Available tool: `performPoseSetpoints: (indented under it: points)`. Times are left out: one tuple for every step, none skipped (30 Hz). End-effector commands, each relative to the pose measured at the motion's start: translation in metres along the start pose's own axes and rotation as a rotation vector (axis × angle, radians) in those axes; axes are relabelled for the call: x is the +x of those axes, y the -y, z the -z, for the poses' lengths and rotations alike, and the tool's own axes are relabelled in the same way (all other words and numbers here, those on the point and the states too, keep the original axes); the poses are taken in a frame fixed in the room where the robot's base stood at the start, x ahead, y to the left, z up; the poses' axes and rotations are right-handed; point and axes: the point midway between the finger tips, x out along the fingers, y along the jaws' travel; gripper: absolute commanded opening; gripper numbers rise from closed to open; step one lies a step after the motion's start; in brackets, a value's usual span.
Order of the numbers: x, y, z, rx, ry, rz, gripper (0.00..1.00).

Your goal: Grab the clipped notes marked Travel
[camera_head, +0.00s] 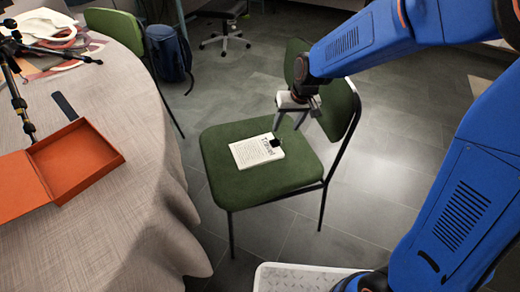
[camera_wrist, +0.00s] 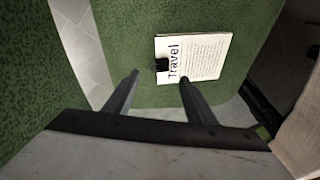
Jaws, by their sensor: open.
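The clipped notes marked Travel (camera_head: 255,151) are a white sheaf of paper with a black clip at one edge. They lie flat on the green seat of a chair (camera_head: 228,178). The notes also show in the wrist view (camera_wrist: 203,60), with the word Travel readable beside the clip. My gripper (camera_head: 290,122) is above the back part of the seat, near the clip end of the notes. In the wrist view my gripper's two fingers (camera_wrist: 158,84) are spread apart with nothing between them, pointing toward the clip edge.
The green chair backrest (camera_head: 338,106) stands close beside my gripper. A round table with a cloth (camera_head: 120,225) at the left holds an open orange box (camera_head: 75,158) and a black tripod. A blue backpack (camera_head: 168,52) sits behind. A white textured surface (camera_head: 300,278) is at the bottom.

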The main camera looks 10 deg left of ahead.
Motion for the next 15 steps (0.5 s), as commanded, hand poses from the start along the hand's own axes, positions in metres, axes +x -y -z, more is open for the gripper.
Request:
performPoseSetpoints:
  points:
    - [0.010,0.000,-0.001,0.000,0.003,0.000,0.50]
    - [0.015,0.000,-0.001,0.000,0.003,0.000,0.50]
    - [0.022,0.000,-0.001,0.000,0.003,0.000,0.50]
    - [0.027,0.000,0.000,0.000,0.002,0.000,0.50]
    - [0.031,0.000,-0.001,0.000,0.003,0.000,0.50]
    - [0.037,0.000,0.000,0.000,0.002,0.000,0.50]
    - [0.042,0.000,0.000,0.000,0.002,0.000,0.50]
    - [0.046,0.000,-0.001,0.000,0.002,0.000,0.50]
    - [0.051,0.000,0.000,0.000,0.001,0.000,0.50]
    - [0.054,0.000,0.000,0.000,0.001,0.000,0.50]
    - [0.057,0.000,0.000,0.000,0.000,0.000,0.50]
    - [0.060,0.000,0.000,0.001,0.001,0.000,0.50]
    - [0.062,0.000,0.000,0.001,0.001,0.000,0.50]
    - [0.063,0.000,0.000,0.001,0.001,0.000,0.50]
    - [0.064,0.000,0.000,0.001,0.000,0.000,0.50]
